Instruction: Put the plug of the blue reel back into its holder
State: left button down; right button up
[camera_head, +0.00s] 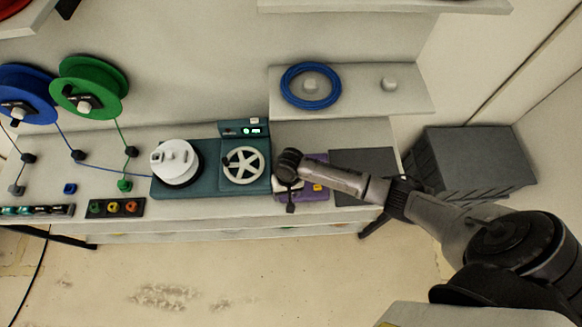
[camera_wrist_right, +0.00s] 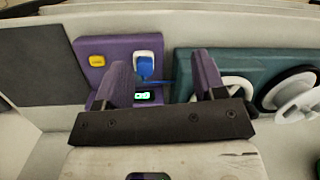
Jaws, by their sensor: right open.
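The blue reel (camera_head: 27,92) hangs at the far left. Its blue cord runs through a dark guide (camera_head: 78,155) and right toward the teal device (camera_head: 200,187). In the right wrist view a blue plug (camera_wrist_right: 146,67) sits at a white socket (camera_wrist_right: 149,44) on the purple box (camera_wrist_right: 95,60). A small blue holder (camera_head: 69,188) on the bench shows no plug on it. My right gripper (camera_head: 290,207) is above the purple box; in the wrist view its open fingers (camera_wrist_right: 164,80) are either side of the plug's line of sight, apparently not touching it. My left gripper is out of view.
A green reel (camera_head: 90,87) and its green plug (camera_head: 124,185) are right of the blue one. A white drum (camera_head: 175,162) and spoked wheel (camera_head: 244,167) stand on the teal device. A shelf with a blue coil (camera_head: 311,102) is behind. A dark panel (camera_head: 362,162) lies right.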

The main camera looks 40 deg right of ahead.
jog(key=w+d+m, duration=0.4)
jog(key=w+d, duration=0.2)
jog(key=d, duration=0.1)
notch_tip(320, 180, down, 7)
jog(key=b, duration=0.9)
jog(key=shift+s+d, duration=0.1)
jog(key=shift+s, duration=0.05)
notch_tip(320, 180, down, 6)
jog(key=b, duration=0.3)
jog(key=shift+f, duration=0.2)
jog(key=c, duration=0.8)
jog(key=shift+r, duration=0.15)
